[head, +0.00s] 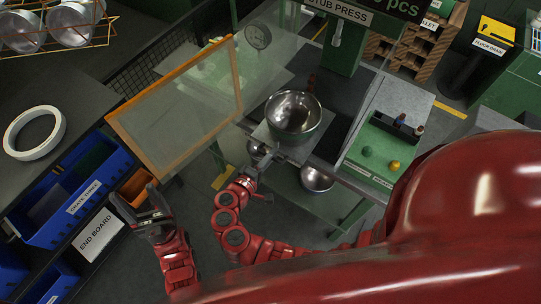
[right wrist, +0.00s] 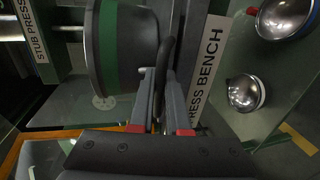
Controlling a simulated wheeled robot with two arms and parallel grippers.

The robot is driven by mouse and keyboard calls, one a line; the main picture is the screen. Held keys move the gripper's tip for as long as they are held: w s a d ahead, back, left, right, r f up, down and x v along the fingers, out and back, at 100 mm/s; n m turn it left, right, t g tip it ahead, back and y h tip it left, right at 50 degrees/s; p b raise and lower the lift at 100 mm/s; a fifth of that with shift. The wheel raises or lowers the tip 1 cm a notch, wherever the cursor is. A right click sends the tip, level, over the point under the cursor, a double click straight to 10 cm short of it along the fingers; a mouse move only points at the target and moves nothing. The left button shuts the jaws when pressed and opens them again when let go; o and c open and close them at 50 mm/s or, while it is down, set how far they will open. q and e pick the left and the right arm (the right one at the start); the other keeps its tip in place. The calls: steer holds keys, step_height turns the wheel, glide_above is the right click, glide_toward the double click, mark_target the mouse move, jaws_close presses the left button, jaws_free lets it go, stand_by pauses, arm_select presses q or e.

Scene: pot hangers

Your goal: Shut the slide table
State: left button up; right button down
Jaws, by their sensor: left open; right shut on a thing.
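The slide table (head: 299,152) is a grey plate at the front of the green stub press (head: 343,52). It sticks out toward me, and a shiny metal pot (head: 294,112) with a green band stands on it. My right gripper (head: 263,160) is at the plate's front edge. In the right wrist view its fingers (right wrist: 166,100) are shut on a dark bar-like handle (right wrist: 168,50) beside the pot (right wrist: 120,45). The finger contact is partly hidden. My left gripper (head: 150,208) is open and empty, low on the left, away from the table.
An orange-framed clear guard (head: 180,105) stands left of the press. A green tray with knobs (head: 380,150) lies on the bench at right. Metal bowls (head: 316,179) sit on a lower shelf. Blue bins (head: 75,190) and a white ring (head: 34,133) are at left.

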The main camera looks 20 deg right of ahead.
mark_target(298, 121)
steer(key=shift+d, duration=0.1)
steer(key=r+b+x, duration=0.1)
steer(key=x, duration=0.4)
steer(key=r+b+x, duration=0.1)
steer(key=x, duration=0.4)
steer(key=r+b+x, duration=0.1)
steer(key=x, duration=0.4)
steer(key=shift+w+d, duration=0.35)
steer(key=shift+d, duration=0.2)
steer(key=shift+r, duration=0.1)
steer(key=c, duration=1.3)
jaws_free()
steer(key=shift+r, duration=0.1)
steer(key=o, duration=0.4)
steer(key=shift+w+d, duration=0.15)
steer(key=shift+f, duration=0.25)
